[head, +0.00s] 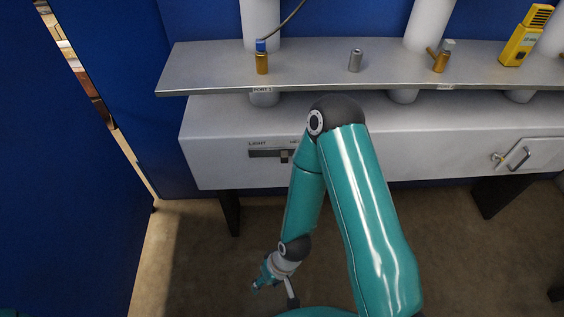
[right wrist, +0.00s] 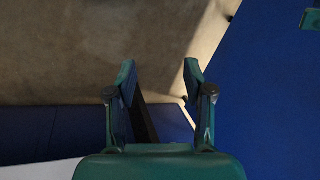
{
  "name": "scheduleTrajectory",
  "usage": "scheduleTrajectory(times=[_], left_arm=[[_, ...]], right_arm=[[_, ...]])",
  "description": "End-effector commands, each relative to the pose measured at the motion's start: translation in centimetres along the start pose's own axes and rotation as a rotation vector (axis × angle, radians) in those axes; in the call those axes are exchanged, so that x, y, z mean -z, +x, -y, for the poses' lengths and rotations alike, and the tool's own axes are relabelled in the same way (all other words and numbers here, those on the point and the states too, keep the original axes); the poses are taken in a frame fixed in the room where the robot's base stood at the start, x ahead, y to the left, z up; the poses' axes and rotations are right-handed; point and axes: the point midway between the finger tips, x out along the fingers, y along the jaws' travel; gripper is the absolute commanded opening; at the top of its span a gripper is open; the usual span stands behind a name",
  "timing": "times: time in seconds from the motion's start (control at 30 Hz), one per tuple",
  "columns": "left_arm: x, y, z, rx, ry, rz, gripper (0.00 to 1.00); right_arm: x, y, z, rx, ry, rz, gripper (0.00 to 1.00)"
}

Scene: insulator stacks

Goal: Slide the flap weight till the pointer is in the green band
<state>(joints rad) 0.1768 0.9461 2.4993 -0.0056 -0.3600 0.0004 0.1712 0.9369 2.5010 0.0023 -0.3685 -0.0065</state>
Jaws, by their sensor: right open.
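A slot with a small dark slider knob (head: 285,156) is on the front of the light grey cabinet, under a label reading LIGHT. The label's right part and the panel beyond it are behind my right arm. I see no pointer and no green band. My right gripper (head: 260,282) is low over the floor, below and in front of the cabinet, well apart from the slider. In the right wrist view the right gripper (right wrist: 160,75) is open, with nothing held between its fingers.
A grey shelf (head: 310,75) above the cabinet (head: 225,150) carries brass fittings (head: 262,63), a grey cylinder (head: 355,61) and a yellow meter (head: 525,38). A handled door (head: 527,158) is at the right. Blue walls (head: 65,200) stand left and behind. Floor (head: 190,250) is clear.

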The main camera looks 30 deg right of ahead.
Motion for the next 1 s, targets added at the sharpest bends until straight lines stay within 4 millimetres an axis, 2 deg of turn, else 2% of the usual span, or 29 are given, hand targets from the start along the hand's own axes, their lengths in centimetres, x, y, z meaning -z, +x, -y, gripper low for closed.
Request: scheduleTrajectory(times=[0.1, 0.17, 0.33, 0.5, 0.6, 0.7, 0.8, 1.0], left_arm=[[0.0, 2.3, 0.8, 0.000, 0.000, 0.000, 0.52], [0.0, 3.8, 1.4, 0.000, 0.000, 0.000, 0.52], [0.1, 9.7, 3.5, 0.000, 0.000, 0.000, 0.52], [0.1, 16.1, 5.8, 0.000, 0.000, 0.000, 0.52], [0.1, 19.8, 7.1, 0.000, 0.000, 0.000, 0.52], [0.1, 23.5, 8.5, 0.000, 0.000, 0.000, 0.52], [0.2, 27.2, 9.8, 0.000, 0.000, 0.000, 0.52], [0.2, 33.8, 12.2, 0.000, 0.000, 0.000, 0.52]], right_arm=[[2.0, 1.3, -0.5, -0.011, -0.020, -0.072, 0.52], [3.9, 1.5, -1.6, -0.022, -0.038, -0.133, 0.52], [10.4, 2.4, -2.5, -0.071, -0.102, -0.391, 0.52], [16.4, 0.9, -2.8, -0.144, -0.163, -0.700, 0.52], [18.8, -0.7, -3.0, -0.194, -0.182, -0.873, 0.52], [20.2, -2.7, -3.4, -0.250, -0.187, -1.037, 0.52], [20.7, -4.8, -4.2, -0.309, -0.174, -1.191, 0.52], [19.2, -8.5, -6.8, -0.434, -0.100, -1.436, 0.52]])
